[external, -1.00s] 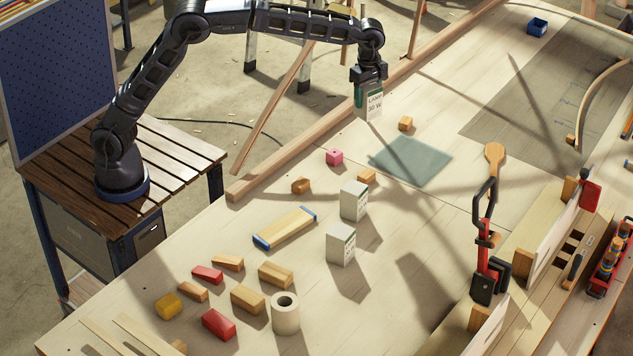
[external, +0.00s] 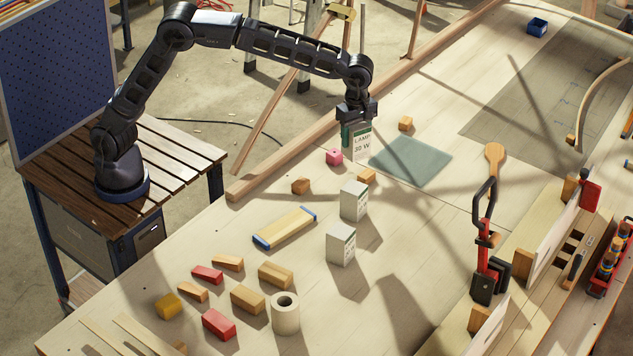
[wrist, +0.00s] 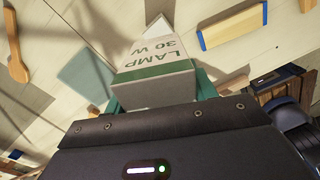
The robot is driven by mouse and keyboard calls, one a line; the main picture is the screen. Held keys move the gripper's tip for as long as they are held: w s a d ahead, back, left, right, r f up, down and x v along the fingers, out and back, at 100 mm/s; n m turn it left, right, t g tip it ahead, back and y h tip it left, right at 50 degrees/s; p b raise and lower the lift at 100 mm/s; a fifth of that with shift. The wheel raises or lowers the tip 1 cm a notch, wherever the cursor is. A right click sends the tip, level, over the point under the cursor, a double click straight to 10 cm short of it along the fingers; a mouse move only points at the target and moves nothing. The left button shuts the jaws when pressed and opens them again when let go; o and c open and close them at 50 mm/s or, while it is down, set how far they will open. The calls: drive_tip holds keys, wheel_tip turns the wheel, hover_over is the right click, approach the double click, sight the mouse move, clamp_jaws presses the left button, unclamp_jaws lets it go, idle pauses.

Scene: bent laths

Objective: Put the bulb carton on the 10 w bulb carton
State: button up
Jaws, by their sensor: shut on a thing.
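My gripper (external: 357,122) is shut on a white bulb carton with a green band (external: 357,143), marked LAMP 30 W. It holds the carton upright above the bench, left of the teal mat. In the wrist view the held carton (wrist: 158,58) fills the middle, between the jaws (wrist: 160,98). Two similar pale cartons stand on the bench, nearer the camera: one (external: 354,202) just below the held carton in the picture, the other (external: 341,245) nearer still. Their printing is too small to read, so I cannot tell which is the 10 w bulb carton.
The teal mat (external: 411,161) lies flat to the right. A red-and-black clamp (external: 485,250) stands upright farther right.

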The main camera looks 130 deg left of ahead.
wheel_tip(320, 180, down, 12)
drive_tip(key=shift+r, duration=0.15)
idle(0.4)
drive_tip(key=o, duration=1)
